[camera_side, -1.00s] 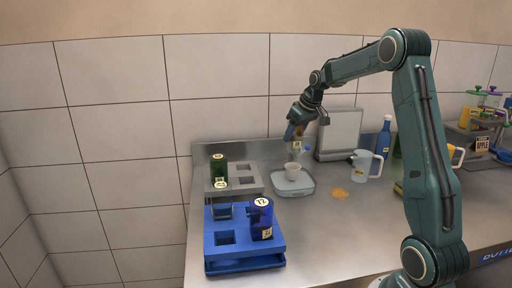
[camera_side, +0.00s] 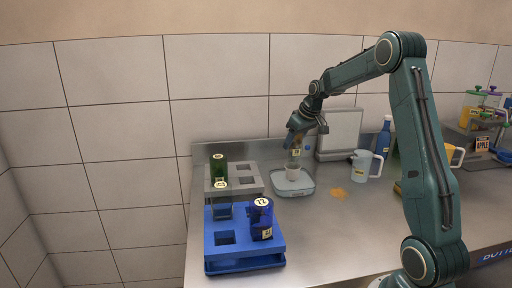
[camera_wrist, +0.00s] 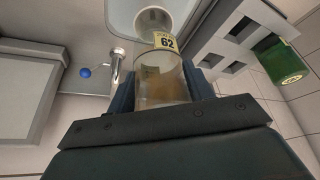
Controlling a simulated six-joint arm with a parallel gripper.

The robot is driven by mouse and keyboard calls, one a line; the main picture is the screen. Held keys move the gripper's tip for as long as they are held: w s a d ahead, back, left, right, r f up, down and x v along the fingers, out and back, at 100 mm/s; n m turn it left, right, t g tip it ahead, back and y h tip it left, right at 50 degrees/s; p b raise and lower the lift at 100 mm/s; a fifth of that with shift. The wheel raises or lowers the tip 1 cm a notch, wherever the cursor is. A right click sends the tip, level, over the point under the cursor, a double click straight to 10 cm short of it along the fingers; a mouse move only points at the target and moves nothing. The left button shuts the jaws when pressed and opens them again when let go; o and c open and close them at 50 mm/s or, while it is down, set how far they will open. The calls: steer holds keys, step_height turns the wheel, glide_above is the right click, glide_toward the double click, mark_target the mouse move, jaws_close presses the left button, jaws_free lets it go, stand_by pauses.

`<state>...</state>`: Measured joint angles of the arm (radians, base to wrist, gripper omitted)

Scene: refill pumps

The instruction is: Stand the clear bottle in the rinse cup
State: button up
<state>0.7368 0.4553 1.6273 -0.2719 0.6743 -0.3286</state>
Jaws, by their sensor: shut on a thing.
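My gripper (camera_side: 299,128) is shut on the clear bottle (camera_side: 296,153) above the pale scale-like tray. In the wrist view the bottle (camera_wrist: 160,75) sits between the fingers and bears a yellow label reading 62. The small white rinse cup (camera_side: 292,174) stands on the tray (camera_side: 305,187). In the side view the bottle's lower end meets the cup's rim; I cannot tell whether it is inside the cup. The cup also shows in the wrist view (camera_wrist: 148,20), partly hidden behind the bottle.
A blue rack (camera_side: 228,255) with a blue bottle (camera_side: 261,217) stands at the front left. A grey rack (camera_side: 243,169) with a green bottle (camera_side: 218,168) stands behind it. A clear jug (camera_side: 362,166) and an orange spill (camera_side: 338,194) lie to the right.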

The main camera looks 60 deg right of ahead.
mark_target(294, 147)
steer(key=shift+f, duration=0.1)
stand_by(0.3)
steer(key=shift+f, duration=0.7)
steer(key=shift+f, duration=0.65)
stand_by(1.0)
steer(key=o, duration=1.1)
steer(key=shift+o, duration=0.2)
steer(key=shift+r, duration=4.45)
